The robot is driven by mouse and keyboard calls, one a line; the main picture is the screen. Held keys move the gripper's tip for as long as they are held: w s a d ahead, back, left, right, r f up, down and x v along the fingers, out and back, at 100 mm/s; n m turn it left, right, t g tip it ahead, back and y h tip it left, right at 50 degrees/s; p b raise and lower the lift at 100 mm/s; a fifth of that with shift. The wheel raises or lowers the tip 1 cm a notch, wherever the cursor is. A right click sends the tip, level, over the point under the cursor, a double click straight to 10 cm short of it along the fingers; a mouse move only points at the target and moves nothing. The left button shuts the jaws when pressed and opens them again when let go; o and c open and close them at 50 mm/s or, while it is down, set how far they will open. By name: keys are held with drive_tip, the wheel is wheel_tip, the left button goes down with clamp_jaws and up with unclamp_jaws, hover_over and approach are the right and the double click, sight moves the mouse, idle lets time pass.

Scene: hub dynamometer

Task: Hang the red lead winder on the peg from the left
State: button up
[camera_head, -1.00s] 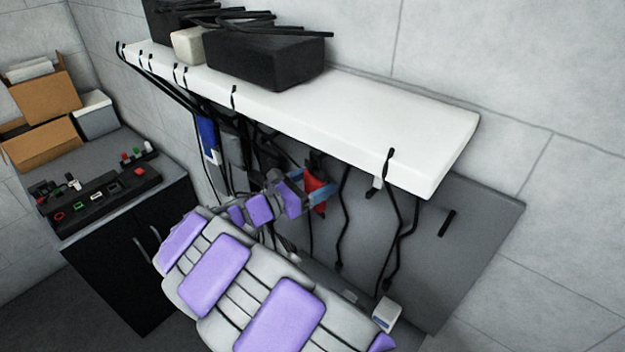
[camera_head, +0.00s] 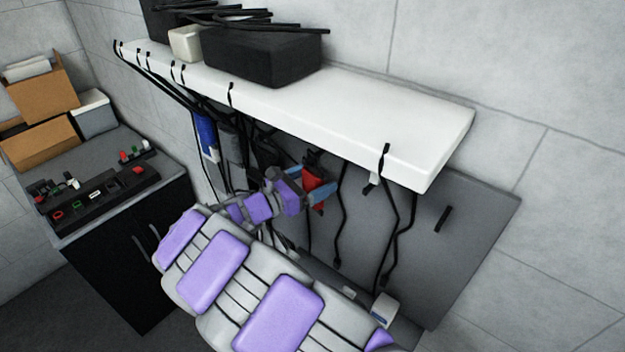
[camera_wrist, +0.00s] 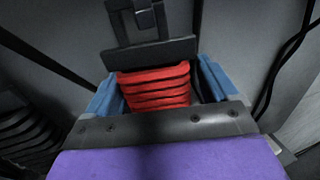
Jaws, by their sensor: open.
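The red lead winder (camera_wrist: 155,88) is a dark frame with red lead wound in several turns. In the wrist view it stands between the two blue fingers of my gripper (camera_wrist: 160,86). My gripper is open, with a visible gap on the winder's right side; the left finger is close to it and contact is unclear. A small grey knob, perhaps the peg end (camera_wrist: 145,17), shows at the frame's upper opening; whether the frame hangs on it is unclear. In the head view, my gripper (camera_head: 309,181) is around the winder (camera_head: 312,177), below the white shelf, partly hiding it.
The white shelf (camera_head: 400,125) overhangs the grey back panel (camera_head: 460,245). Black cables (camera_head: 341,215) hang right of the winder. A blue item (camera_head: 205,135) hangs to the left. A black cabinet (camera_head: 130,265) with a control box (camera_head: 100,195) stands at left.

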drive_tip(key=shift+a, duration=0.2)
drive_tip(key=shift+a, duration=0.3)
drive_tip(key=v, duration=1.6)
drive_tip(key=shift+s+f, duration=0.2)
drive_tip(key=shift+s, duration=0.15)
drive_tip(key=shift+a, duration=0.15)
